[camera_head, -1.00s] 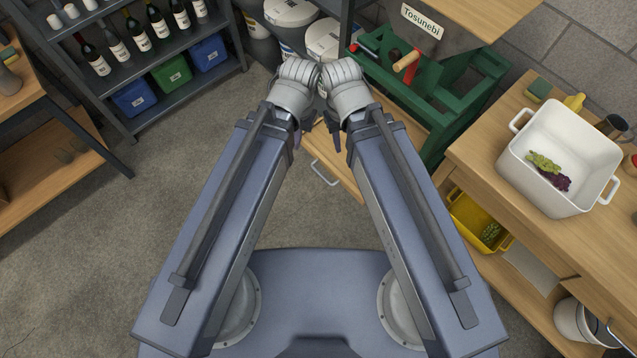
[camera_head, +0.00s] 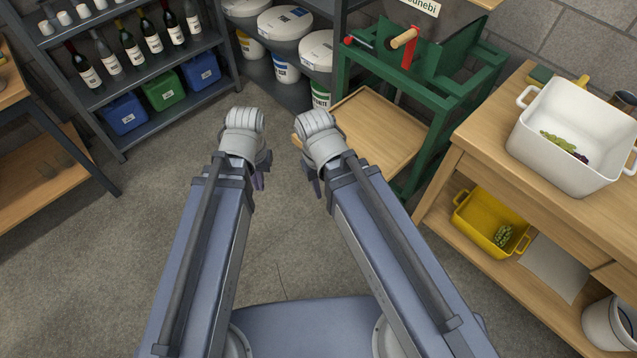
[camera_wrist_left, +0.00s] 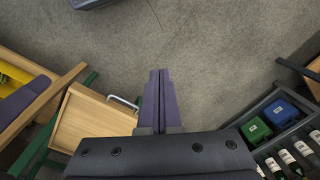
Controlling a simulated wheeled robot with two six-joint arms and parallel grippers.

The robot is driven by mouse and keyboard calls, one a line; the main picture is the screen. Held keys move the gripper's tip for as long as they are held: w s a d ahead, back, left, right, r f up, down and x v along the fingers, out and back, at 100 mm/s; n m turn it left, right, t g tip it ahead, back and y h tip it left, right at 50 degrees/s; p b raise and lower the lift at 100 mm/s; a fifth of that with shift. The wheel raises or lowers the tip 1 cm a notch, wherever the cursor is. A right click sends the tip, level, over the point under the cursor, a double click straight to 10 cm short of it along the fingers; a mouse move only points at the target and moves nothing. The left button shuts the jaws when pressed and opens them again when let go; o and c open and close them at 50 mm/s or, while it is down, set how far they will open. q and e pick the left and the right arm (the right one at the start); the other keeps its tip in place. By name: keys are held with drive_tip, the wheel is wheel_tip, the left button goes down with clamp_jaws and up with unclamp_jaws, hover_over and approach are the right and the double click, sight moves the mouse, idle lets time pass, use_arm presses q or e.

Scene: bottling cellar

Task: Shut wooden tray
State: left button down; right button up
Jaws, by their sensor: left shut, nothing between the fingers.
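The wooden tray (camera_head: 385,125) is a shallow, empty, light-wood drawer low in the green stand (camera_head: 432,120), and it sticks out of it. In the head view my right arm covers part of its front. In the left wrist view the tray (camera_wrist_left: 88,122) shows its metal bar handle (camera_wrist_left: 123,103) on the front edge. My left gripper (camera_head: 258,183) is left of the tray, apart from it; in the wrist view its fingers (camera_wrist_left: 160,98) are shut, empty, beside the handle. My right gripper (camera_head: 317,187) is in front of the tray; its jaw opening is unclear.
A wooden bench (camera_head: 470,145) with a white tub (camera_head: 545,155) and a yellow bin (camera_head: 480,223) below stands at right. A bottle shelf (camera_head: 105,88) with coloured bins is at back left. Lidded buckets (camera_head: 290,30) stand behind. The floor (camera_head: 150,200) to the left is clear.

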use_arm(q)
drive_tip(key=w+a+f+n+t+h+b, duration=0.15)
drive_tip(key=f+n+b, duration=0.25)
drive_tip(key=f+b, duration=0.55)
drive_tip(key=w+a+f+n+h+b, duration=0.1)
drive_tip(key=w+f+n+b, duration=0.2)
drive_tip(key=f+b, duration=0.6)
drive_tip(key=w+d+r+n+t+h, duration=0.25)
drive_tip(key=d+n, duration=0.35)
drive_tip(key=n, duration=0.4)
drive_tip(key=w+d+r+n+t+h, duration=0.1)
drive_tip(key=w+d+n+h, duration=0.4)
drive_tip(key=n, duration=0.6)
drive_tip(key=w+d+f+b, duration=0.1)
drive_tip(key=d+f+b, duration=0.1)
drive_tip(key=w+d+f+y+b, duration=0.1)
drive_tip(key=w+d+f+b, duration=0.1)
drive_tip(key=d, duration=0.1)
drive_tip(key=w+d+f+y+b, duration=0.1)
drive_tip(key=w+d+f+b, duration=0.1)
drive_tip(key=d+b, duration=0.1)
drive_tip(key=shift+w+d+f, duration=0.15)
drive_tip(key=shift+f, duration=0.2)
drive_tip(key=shift+w+d, duration=0.35)
drive_tip(key=shift+d, duration=0.2)
drive_tip(key=shift+w, duration=0.1)
